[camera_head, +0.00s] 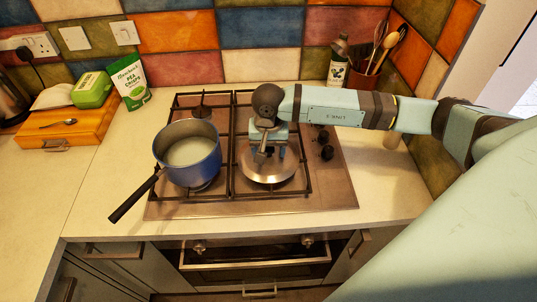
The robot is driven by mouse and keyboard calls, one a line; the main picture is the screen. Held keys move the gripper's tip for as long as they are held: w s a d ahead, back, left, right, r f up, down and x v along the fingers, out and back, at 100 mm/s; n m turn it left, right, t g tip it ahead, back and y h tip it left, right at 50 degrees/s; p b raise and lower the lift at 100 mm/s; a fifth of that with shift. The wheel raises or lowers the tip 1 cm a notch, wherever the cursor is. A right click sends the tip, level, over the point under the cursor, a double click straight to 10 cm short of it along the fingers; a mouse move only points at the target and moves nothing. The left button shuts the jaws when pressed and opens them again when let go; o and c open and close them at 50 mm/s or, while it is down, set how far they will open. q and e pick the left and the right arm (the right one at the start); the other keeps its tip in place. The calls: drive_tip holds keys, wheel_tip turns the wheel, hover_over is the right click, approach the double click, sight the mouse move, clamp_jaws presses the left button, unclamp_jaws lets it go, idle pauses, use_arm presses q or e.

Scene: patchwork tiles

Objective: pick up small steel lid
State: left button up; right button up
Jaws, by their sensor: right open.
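The small steel lid (268,170) lies on the right side of the gas hob, a shiny shallow disc. My right gripper (268,152) points down directly over the lid, with its fingers on either side of the lid's middle. It is open. Whether the fingers touch the lid, I cannot tell. The lid's far part and knob are partly hidden by the gripper. My left gripper is not in view.
A blue saucepan (198,170) with a dark handle stands on the hob (320,196) left of the lid. A utensil pot (362,80) and a bottle (338,65) stand behind my right arm. A wooden box (80,128) is at far left. Worktop (110,185) left of the hob is clear.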

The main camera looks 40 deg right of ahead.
drive_tip(key=shift+c, duration=0.4)
drive_tip(key=c, duration=1)
